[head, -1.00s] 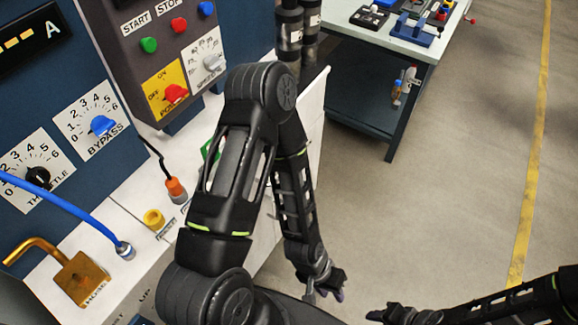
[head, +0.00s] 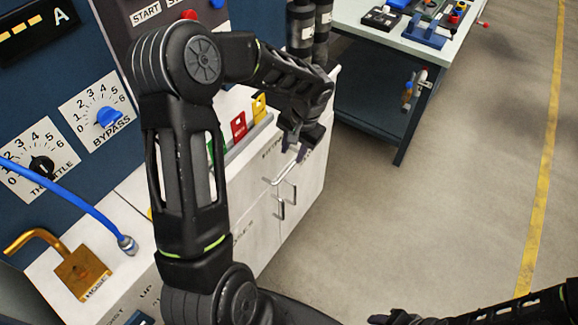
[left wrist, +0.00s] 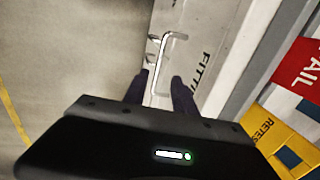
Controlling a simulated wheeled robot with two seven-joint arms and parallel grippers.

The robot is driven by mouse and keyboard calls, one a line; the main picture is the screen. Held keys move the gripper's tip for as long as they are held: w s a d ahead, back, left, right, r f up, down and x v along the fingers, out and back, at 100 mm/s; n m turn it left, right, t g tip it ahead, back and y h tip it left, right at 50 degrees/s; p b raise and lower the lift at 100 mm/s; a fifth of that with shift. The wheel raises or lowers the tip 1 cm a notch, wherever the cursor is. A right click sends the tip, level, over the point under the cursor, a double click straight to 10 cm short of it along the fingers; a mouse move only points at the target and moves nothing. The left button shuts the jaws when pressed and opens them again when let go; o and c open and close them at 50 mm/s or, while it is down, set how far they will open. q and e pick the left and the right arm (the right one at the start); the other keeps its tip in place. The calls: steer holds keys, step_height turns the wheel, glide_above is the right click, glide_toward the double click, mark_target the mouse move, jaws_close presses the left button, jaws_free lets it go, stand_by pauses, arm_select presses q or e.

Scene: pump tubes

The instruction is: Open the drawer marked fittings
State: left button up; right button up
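The fittings drawer is a white front in the cabinet, its label (left wrist: 202,73) partly in view in the left wrist view. It looks shut. Its pale bar handle (head: 286,171) shows below my left gripper (head: 294,150) in the head view. In the left wrist view the handle (left wrist: 164,62) runs down toward the gap between the two dark fingertips of my left gripper (left wrist: 158,84). That gripper is open, and I cannot tell whether the fingers touch the handle. My right gripper (head: 385,319) is at the bottom edge, its fingers unclear.
Door handles (head: 281,207) sit below the drawer. Red (head: 239,126) and yellow (head: 259,107) tags stand on the cabinet top. A blue hose (head: 70,196) crosses the panel at left. A workbench (head: 400,58) stands behind, with clear floor to the right.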

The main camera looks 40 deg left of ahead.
mark_target(288, 170)
arm_select(q)
steer(key=shift+f, duration=0.2)
steer(key=f, duration=0.3)
steer(key=a+f, duration=0.1)
steer(key=f, duration=0.3)
steer(key=shift+a+f+p, duration=0.2)
steer(key=shift+f+p, duration=0.05)
steer(key=shift+p, duration=0.15)
jaws_close()
stand_by(1.2)
